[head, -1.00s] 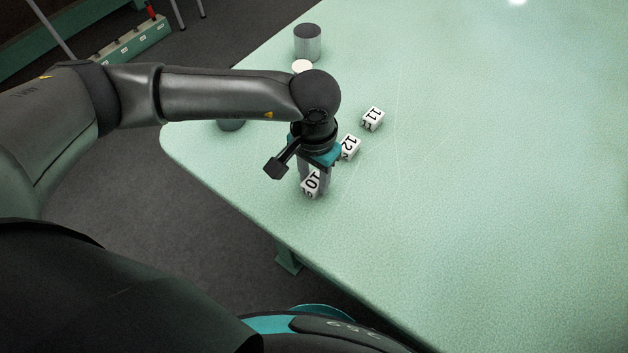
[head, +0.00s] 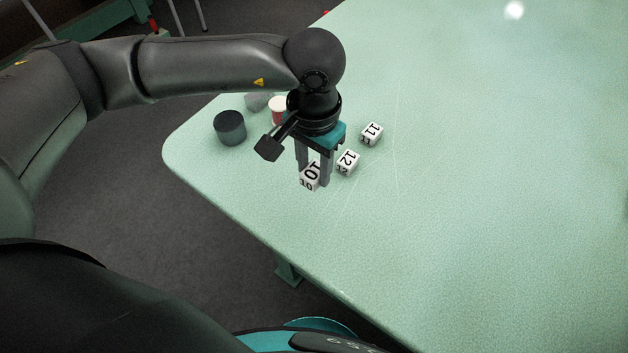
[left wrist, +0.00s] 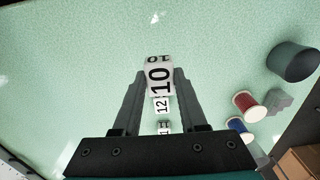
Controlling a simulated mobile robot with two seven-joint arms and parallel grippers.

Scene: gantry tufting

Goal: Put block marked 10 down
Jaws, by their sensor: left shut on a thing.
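The block marked 10 (head: 310,178) is a white cube with black numerals. My left gripper (head: 314,176) is shut on it, with a finger on either side. In the left wrist view the block (left wrist: 159,79) sits between the finger ends. I cannot tell whether its underside touches the table. The block marked 12 (head: 348,161) stands on the table just right of and beyond it, apart from it. The block marked 11 (head: 372,133) stands farther back in the same slanting line. My right gripper is not in view.
The pale green table (head: 480,180) is clear to the right. A dark grey cylinder (head: 230,128), a red-and-white spool (head: 278,110) and a light grey piece (head: 256,101) stand left of the gripper. A blue spool (left wrist: 237,125) shows in the left wrist view. The table's near edge is close.

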